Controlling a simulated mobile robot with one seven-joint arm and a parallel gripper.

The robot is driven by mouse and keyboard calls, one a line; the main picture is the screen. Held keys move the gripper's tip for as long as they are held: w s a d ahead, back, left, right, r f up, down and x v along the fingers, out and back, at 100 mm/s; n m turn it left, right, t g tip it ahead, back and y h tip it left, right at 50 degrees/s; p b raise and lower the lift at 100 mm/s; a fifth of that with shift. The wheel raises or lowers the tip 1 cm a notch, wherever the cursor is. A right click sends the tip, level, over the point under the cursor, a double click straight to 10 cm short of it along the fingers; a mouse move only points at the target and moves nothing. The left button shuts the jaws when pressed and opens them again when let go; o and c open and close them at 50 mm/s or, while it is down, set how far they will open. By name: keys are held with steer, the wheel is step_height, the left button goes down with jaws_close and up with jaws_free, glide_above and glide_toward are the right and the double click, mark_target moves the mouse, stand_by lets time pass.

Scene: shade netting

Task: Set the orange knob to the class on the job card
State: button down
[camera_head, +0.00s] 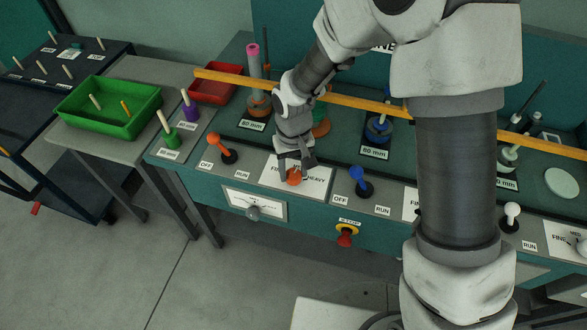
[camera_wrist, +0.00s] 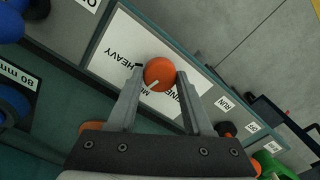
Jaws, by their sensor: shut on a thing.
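The orange knob (camera_head: 294,178) sits on a white dial plate (camera_head: 317,183) on the front of the teal bench. In the wrist view the orange knob (camera_wrist: 158,72) is between the two fingers of my gripper (camera_wrist: 157,78), which are closed on its sides. My gripper (camera_head: 296,169) points down over it in the head view. The plate reads HEAVY at one end and FINE at the other, with a partly hidden label starting with M between. The knob's pale pointer line faces that middle label in the wrist view. I cannot make out a job card.
An orange lever (camera_head: 220,147) stands left of the plate and a blue lever (camera_head: 361,182) right of it, both by OFF/RUN labels. A yellow bar (camera_head: 225,79) crosses behind my arm.

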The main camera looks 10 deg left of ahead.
mark_target(293, 174)
steer(key=shift+n, duration=1.1)
steer(key=shift+c, duration=1.5)
jaws_free()
step_height(293, 174, up, 18)
steer(key=p, duration=0.2)
steer(key=shift+f+p, duration=0.25)
steer(key=shift+p, duration=0.15)
